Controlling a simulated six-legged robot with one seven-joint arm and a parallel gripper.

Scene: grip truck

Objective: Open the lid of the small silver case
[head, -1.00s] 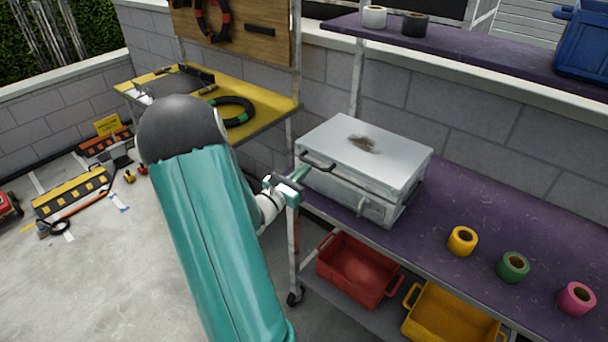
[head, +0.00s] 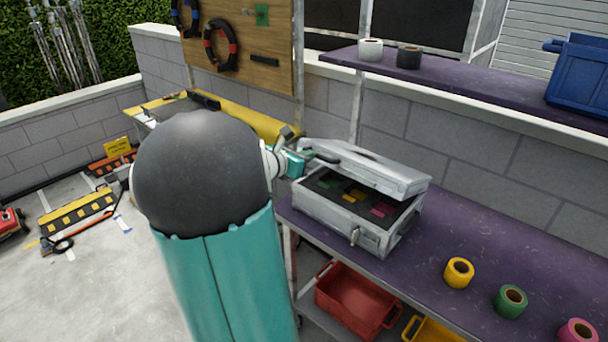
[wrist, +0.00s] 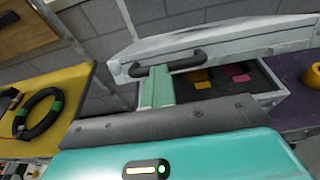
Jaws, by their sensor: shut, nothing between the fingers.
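The small silver case (head: 340,222) stands on the purple shelf. Its lid (head: 375,168) is raised part way, and colored items show on the dark interior (head: 355,195). A black handle (head: 322,157) is on the lid's front; it also shows in the wrist view (wrist: 168,64). My gripper (head: 300,160) is at the left end of this handle. In the wrist view its teal fingers (wrist: 158,85) are together, under and against or very near the handle; contact is not clear. Nothing shows between the fingers.
Yellow (head: 458,272), green (head: 511,300) and pink (head: 577,332) tape rolls stand on the purple shelf (head: 480,225) right of the case. A red bin (head: 355,300) is below. An upper shelf (head: 460,80) and a block wall (head: 480,140) are behind. A yellow table (head: 250,117) is at left.

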